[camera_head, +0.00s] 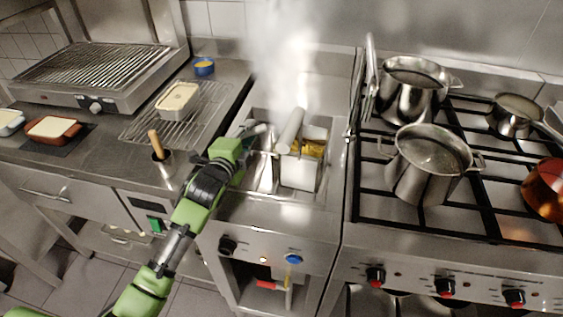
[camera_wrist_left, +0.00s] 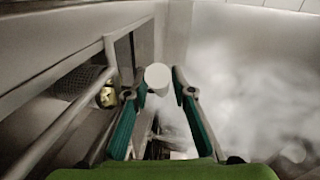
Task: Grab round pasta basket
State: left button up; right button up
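The fryer-like cooker well (camera_head: 322,122) holds a pale rectangular basket (camera_head: 298,174) with yellow pasta (camera_head: 308,148) in it. A thick pale cylindrical handle (camera_head: 291,130) leans upward at its left side. I cannot tell which basket this handle belongs to, and no round basket shows clearly. My left gripper (camera_head: 258,132) is just left of the handle, over the well. In the left wrist view the handle's round end (camera_wrist_left: 157,78) shows between the two spread fingers of my left gripper (camera_wrist_left: 160,88), with a gap on either side. My right gripper is out of view.
Steam rises at the well's back. Steel pots (camera_head: 432,165) stand on the stove at the right. A wire rack (camera_head: 180,115) with a pale dish (camera_head: 178,100) and a wooden-handled tool (camera_head: 157,145) are on the left counter. A grill (camera_head: 90,72) stands behind.

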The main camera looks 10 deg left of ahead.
pick_arm(q)
grip_shut()
jog(key=shift+r, duration=0.25)
